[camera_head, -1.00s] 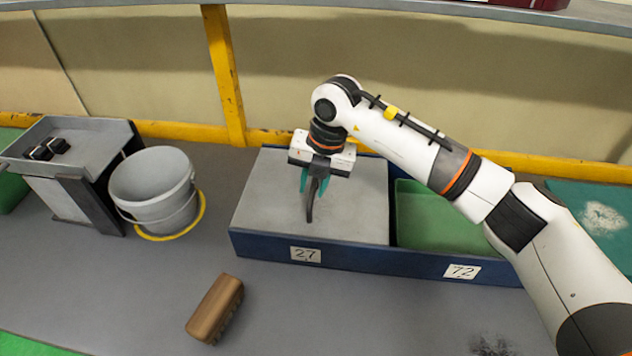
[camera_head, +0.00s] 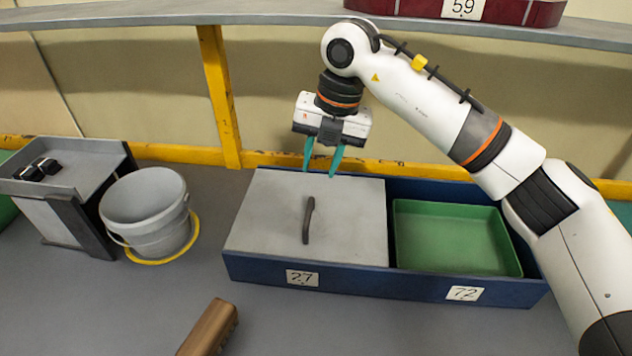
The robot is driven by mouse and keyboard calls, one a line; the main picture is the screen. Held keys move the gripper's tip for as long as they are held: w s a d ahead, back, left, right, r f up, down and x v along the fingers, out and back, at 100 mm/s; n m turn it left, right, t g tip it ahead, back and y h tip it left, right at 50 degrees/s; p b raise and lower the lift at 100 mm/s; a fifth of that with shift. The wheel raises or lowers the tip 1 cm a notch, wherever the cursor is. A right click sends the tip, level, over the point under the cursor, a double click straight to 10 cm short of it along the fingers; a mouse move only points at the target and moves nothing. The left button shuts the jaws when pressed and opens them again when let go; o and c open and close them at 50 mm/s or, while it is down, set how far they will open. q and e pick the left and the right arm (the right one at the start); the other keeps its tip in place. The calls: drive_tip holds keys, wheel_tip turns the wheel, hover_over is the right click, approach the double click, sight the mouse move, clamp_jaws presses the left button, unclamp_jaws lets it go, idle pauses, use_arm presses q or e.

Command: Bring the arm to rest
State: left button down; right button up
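My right gripper (camera_head: 323,170) hangs above the back of the grey lid (camera_head: 270,215), with its two teal fingers apart and nothing between them. The lid lies over the left part of the blue box (camera_head: 385,281), at the label 27. Its dark handle (camera_head: 308,220) stands free, in front of and below the fingertips. The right arm comes in from the right edge and bends down at the wrist. My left gripper is not in view.
A green tray (camera_head: 455,237) sits in the box's right part, by label 72. A grey bucket (camera_head: 145,210) and a grey stand (camera_head: 75,190) with small black parts are at left. A brown block (camera_head: 210,328) lies in front. A shelf (camera_head: 200,16) with a red bin (camera_head: 500,12) runs overhead.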

drive_tip(key=shift+d+r, duration=0.1)
drive_tip(key=shift+r, duration=0.45)
